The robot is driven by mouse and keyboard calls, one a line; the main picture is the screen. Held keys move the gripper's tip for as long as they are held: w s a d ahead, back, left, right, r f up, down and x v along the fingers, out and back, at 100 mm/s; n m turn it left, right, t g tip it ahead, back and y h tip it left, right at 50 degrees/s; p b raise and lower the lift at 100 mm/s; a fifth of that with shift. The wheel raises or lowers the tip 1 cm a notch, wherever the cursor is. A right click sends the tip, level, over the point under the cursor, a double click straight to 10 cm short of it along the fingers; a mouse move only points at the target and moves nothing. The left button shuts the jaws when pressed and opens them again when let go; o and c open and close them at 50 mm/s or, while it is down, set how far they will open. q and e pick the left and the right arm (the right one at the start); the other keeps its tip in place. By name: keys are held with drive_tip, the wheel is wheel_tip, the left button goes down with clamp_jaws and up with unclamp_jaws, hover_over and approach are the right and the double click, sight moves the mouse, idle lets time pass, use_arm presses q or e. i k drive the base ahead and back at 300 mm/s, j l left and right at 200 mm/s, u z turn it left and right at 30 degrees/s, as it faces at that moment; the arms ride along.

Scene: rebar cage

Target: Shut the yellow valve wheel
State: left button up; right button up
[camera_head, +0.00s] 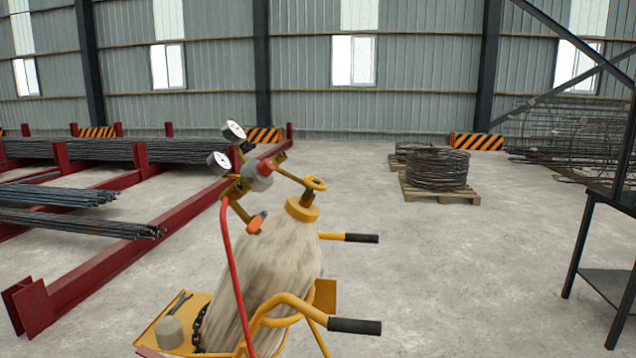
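The yellow valve wheel (316,183) is a small ring at the top of a pale, worn gas cylinder (270,270). It sits just above the cylinder's yellow collar (302,209). A brass regulator with a red-ended grey body (259,176) and two round white gauges (234,131) is attached to its left. A red hose (229,260) hangs down from the regulator. The cylinder leans in a yellow hand cart (285,305) with black handle grips. How far the valve is turned cannot be told. Neither gripper is in view.
Red steel racks (110,260) with bundles of rebar (85,220) stand at the left. A coil of wire (437,168) lies on a wooden pallet (440,192) behind. A dark metal stand (585,240) is at the right edge. The concrete floor (460,280) right of the cart is clear.

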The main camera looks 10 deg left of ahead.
sight(313, 182)
drive_tip(key=i+l+u, duration=0.1)
drive_tip(key=i+l, duration=0.15)
drive_tip(key=i+l+u, duration=0.15)
drive_tip(key=l, duration=0.35)
drive_tip(key=i+l+u, duration=0.1)
drive_tip(key=i+l, duration=0.25)
drive_tip(key=l, duration=0.1)
